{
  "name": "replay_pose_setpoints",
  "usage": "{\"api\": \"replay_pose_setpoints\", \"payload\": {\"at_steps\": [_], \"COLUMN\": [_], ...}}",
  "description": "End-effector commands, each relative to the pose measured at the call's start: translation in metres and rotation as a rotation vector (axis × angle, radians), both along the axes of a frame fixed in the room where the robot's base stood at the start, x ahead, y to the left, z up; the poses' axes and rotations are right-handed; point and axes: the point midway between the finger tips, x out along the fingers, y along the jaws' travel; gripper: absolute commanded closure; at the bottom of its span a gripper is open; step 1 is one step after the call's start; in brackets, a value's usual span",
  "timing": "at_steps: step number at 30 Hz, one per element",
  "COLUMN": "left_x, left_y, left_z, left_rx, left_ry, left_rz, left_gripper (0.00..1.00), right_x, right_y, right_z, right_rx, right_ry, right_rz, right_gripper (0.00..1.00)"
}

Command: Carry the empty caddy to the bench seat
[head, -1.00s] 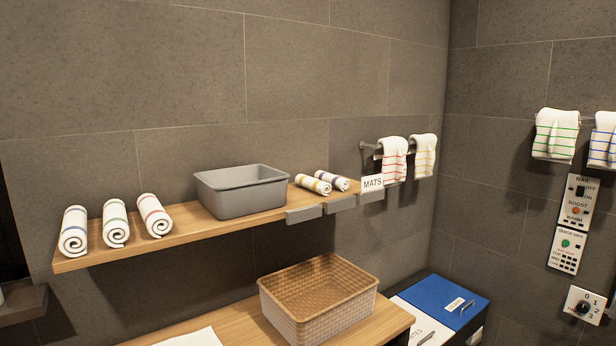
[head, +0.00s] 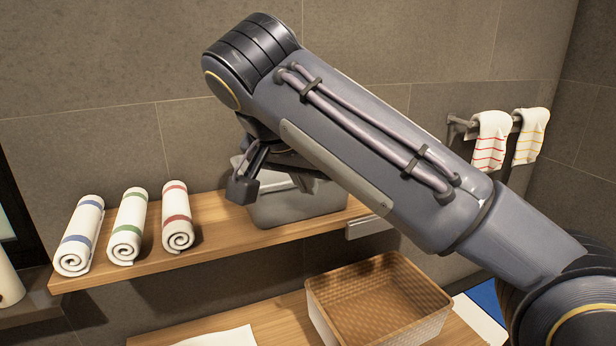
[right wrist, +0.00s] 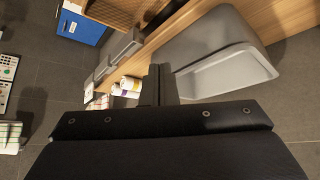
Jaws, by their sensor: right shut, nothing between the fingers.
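A grey rectangular bin, which I take as the caddy (head: 310,208), stands upright on the wooden wall shelf (head: 225,243). My right arm hides much of it in the head view. In the right wrist view the caddy (right wrist: 225,60) shows its open top, and the visible inside is empty. My right gripper (head: 243,188) is shut and empty at the caddy's left end in the head view. Its fingers (right wrist: 158,85) overlap the caddy's edge in the wrist view; I cannot tell whether they touch it. My left gripper is out of view. I cannot tell which surface is the bench seat.
Several rolled towels (head: 127,228) lie on the shelf left of the caddy. Two more rolls (right wrist: 127,88) show in the wrist view. A wicker basket (head: 425,325) stands on a lower wooden surface (head: 280,325). Striped towels (head: 490,142) hang from a rail at the right.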

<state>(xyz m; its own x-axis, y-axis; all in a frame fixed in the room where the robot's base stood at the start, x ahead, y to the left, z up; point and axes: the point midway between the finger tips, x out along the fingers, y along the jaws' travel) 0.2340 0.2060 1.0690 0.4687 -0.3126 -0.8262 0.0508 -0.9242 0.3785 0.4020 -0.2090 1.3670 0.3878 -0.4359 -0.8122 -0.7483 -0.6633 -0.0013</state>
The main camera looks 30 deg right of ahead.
Motion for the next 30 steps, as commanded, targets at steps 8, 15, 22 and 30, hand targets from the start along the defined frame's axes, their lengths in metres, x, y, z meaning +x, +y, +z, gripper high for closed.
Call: {"api": "replay_pose_setpoints", "payload": {"at_steps": [8,15,22,30], "left_x": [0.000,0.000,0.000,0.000], "left_y": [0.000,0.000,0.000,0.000], "left_z": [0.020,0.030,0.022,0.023], "left_rx": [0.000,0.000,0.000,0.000], "left_ry": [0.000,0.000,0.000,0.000], "left_rz": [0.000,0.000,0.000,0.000], "left_gripper": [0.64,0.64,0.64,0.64], "right_x": [0.041,0.062,0.062,0.062], "right_y": [-0.047,-0.071,-0.070,-0.069], "right_z": [0.003,-0.002,-0.018,-0.019], "right_rx": [-0.001,-0.001,0.000,0.000], "right_ry": [0.004,0.004,0.003,0.010], "right_rz": [-0.004,0.003,0.002,0.003], "right_gripper": [1.00,1.00,1.00,1.00]}}
